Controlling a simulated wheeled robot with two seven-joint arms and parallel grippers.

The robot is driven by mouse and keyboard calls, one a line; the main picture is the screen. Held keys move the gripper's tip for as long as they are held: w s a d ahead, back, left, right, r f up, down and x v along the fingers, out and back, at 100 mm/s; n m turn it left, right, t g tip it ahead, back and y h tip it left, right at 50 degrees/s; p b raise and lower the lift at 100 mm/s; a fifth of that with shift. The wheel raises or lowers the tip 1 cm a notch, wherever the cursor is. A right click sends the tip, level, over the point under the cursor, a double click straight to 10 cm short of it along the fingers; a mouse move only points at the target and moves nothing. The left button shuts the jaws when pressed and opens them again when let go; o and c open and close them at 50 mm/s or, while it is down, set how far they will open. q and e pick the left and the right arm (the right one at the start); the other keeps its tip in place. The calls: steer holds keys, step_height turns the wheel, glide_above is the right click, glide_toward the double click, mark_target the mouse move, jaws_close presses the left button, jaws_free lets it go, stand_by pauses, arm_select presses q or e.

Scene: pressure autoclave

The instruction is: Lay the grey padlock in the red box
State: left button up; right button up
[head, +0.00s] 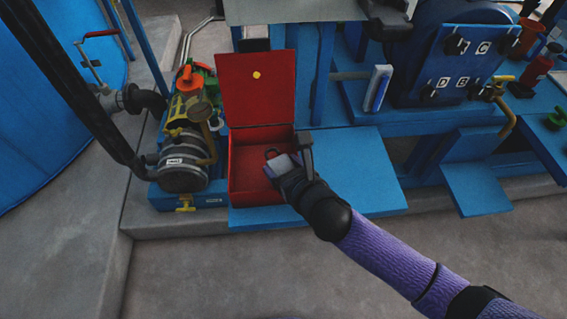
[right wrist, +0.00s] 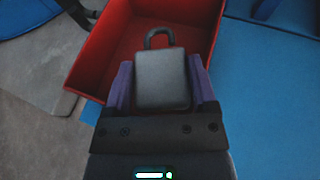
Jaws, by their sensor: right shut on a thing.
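The red box (head: 242,178) stands open on a blue shelf, its lid (head: 257,88) raised at the back. The grey padlock (head: 278,167) is between the fingers of my right gripper (head: 288,170), over the right part of the box opening. In the right wrist view the padlock (right wrist: 162,80) has its dark shackle pointing away, over the red box (right wrist: 108,55). Both purple fingers (right wrist: 162,90) press its sides. I cannot tell how high it is above the box floor. No other thing shows in the box; its near right part is hidden. My left gripper is not in view.
A pump with a grey motor (head: 183,163) and yellow valve stands left of the box. The blue shelf (head: 355,165) is clear to the right. A blue vessel door (head: 460,65) with lettered tags stands at the back right.

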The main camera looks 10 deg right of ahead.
steer(key=o, duration=1.3)
steer(key=shift+c, duration=0.2)
